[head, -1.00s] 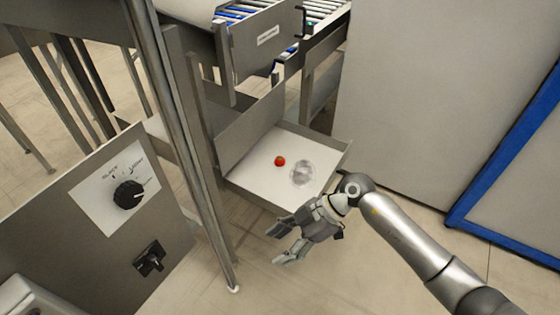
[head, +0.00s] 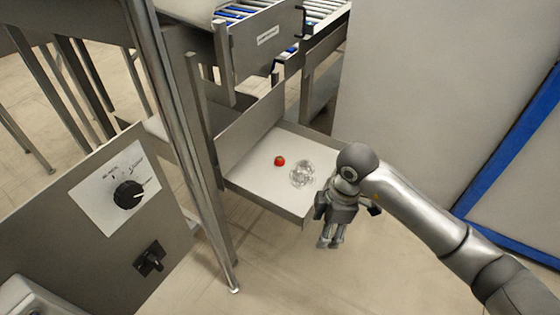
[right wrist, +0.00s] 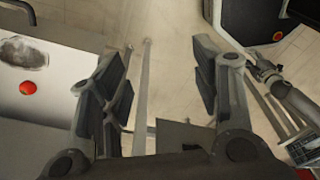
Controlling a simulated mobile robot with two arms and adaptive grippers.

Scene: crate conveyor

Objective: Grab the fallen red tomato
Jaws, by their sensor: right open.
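The red tomato (head: 280,161) lies on the white floor of a shallow metal tray (head: 262,199). It also shows at the left of the right wrist view (right wrist: 28,87), on the tray floor. My right gripper (head: 329,243) is outside the tray, past its front right corner, fingers pointing down. In the right wrist view its two fingers (right wrist: 165,78) are wide apart with nothing between them. The tomato is off to the left of them. What looks like my left gripper (right wrist: 264,70) shows small at the right of that view; its fingers are unclear.
A grey, glassy-looking round patch (head: 303,174) is beside the tomato in the tray. A metal post (head: 190,130) and a control panel with a black knob (head: 129,194) stand left. A roller conveyor (head: 315,15) is behind. Floor in front of the tray is clear.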

